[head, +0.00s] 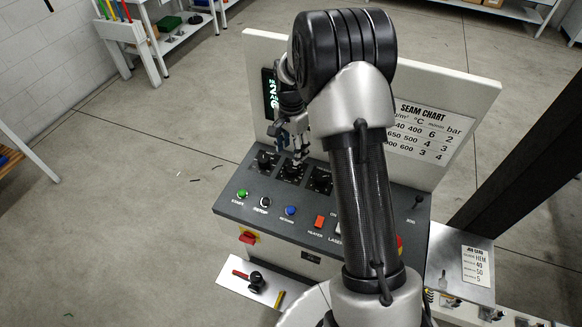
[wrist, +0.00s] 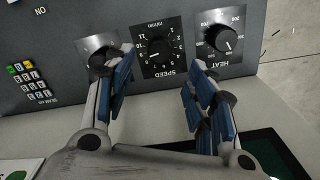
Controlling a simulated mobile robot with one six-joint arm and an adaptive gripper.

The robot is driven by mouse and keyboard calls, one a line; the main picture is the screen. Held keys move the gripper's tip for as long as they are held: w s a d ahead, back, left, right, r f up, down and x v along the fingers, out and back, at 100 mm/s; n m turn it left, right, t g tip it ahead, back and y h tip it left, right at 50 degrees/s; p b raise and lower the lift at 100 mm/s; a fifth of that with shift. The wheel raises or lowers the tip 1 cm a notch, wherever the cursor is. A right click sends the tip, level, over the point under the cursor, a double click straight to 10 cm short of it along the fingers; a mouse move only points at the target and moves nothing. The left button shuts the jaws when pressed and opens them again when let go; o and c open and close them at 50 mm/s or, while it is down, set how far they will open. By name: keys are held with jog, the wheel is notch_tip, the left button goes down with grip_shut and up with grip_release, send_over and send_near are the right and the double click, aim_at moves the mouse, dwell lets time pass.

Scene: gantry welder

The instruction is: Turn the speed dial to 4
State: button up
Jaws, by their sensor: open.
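The speed dial (wrist: 158,47) is a round black knob on a black plate with white numbers, upside down in the wrist view. It also shows as the middle of three dials on the console in the head view (head: 292,172). Its pointer is too small to read surely. My gripper (wrist: 156,82) is open, with blue-padded fingers spread on either side below the speed dial in the picture. Nothing is between them. In the head view my gripper (head: 296,150) hangs just above the dial row, partly hidden by my arm.
The heat dial (wrist: 219,38) lies right of the speed dial in the wrist view; a third dial (wrist: 103,58) sits behind the left finger. Buttons including a green one (head: 242,194) and a blue one (head: 290,210) line the console. A seam chart (head: 428,130) stands behind.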

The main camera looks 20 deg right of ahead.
aim_at(291, 168)
notch_tip(291, 168, down, 8)
jog(key=shift+f+b, duration=0.25)
jog(key=shift+b, duration=0.3)
jog(key=shift+c, duration=0.6)
jog(key=c, duration=0.9)
